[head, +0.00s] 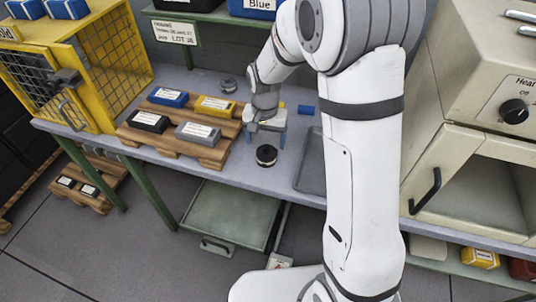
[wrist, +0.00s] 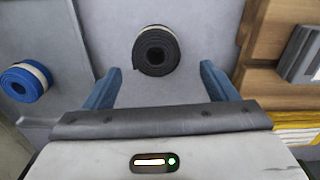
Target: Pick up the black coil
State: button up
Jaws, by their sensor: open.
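The black coil (head: 266,155) lies on the grey bench top, near its front edge, to the right of the wooden pallet. It also shows in the wrist view (wrist: 156,51), a dark roll with a pale band, ahead of the space between my fingers. My gripper (head: 266,138) is open with blue fingers, just behind the coil in the head view. In the wrist view the gripper (wrist: 160,88) is empty and the coil sits apart from both fingers.
A blue coil (head: 306,110) lies behind and to the right; another dark coil (head: 228,86) lies behind. The wooden pallet (head: 168,142) holds several labelled boxes. A grey tray (head: 309,165) is right of the black coil. A heater oven (head: 480,130) stands at the right.

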aim_at(266, 156)
jog(key=f, duration=0.4)
jog(key=s+f, duration=0.1)
jog(key=f, duration=0.1)
jog(key=shift+d, duration=0.1)
jog(key=shift+c, duration=0.3)
jog(key=c, duration=1)
